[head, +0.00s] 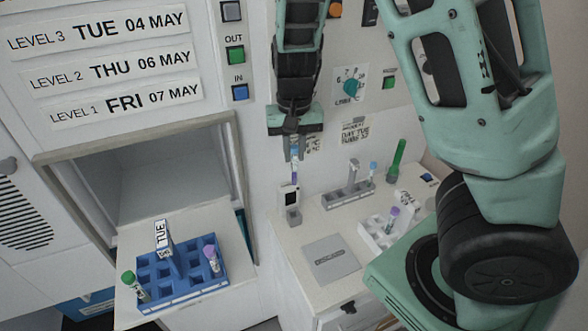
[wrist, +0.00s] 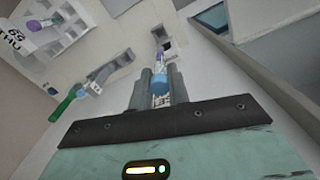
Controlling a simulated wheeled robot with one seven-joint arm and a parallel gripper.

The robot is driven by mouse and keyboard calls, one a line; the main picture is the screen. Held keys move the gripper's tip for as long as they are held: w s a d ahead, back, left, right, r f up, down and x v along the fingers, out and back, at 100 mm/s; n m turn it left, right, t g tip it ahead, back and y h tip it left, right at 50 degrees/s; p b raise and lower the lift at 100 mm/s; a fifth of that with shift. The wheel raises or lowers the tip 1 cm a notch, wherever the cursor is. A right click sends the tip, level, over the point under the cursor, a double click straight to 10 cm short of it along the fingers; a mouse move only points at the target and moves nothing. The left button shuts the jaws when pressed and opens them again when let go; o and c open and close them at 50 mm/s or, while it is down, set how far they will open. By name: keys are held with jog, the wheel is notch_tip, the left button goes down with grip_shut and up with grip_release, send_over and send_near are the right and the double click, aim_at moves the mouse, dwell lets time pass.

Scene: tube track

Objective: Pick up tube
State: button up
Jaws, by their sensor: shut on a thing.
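My gripper (head: 294,150) hangs above the counter at the upper middle of the head view, pointing down. It is shut on a tube (head: 295,165) that hangs below the fingers, roughly upright. In the wrist view the fingers (wrist: 160,88) close around a light-blue cap (wrist: 160,80). Something purple (wrist: 160,42) shows beyond the cap; I cannot tell if it belongs to the held tube. A small grey-white device (head: 289,205) stands on the counter below the gripper. A blue rack (head: 190,290) marked TUE holds a green-capped tube (head: 130,282) and a purple-capped tube (head: 210,255).
A grey rack (head: 345,195) with a blue-capped tube stands at the counter's back, with a green tube (head: 397,155) beside it. A grey plate (head: 331,259) lies in front. The open hatch (head: 150,160) is at left.

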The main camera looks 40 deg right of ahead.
notch_tip(320, 180, up, 14)
dwell(0.4)
jog(key=shift+f, duration=0.1)
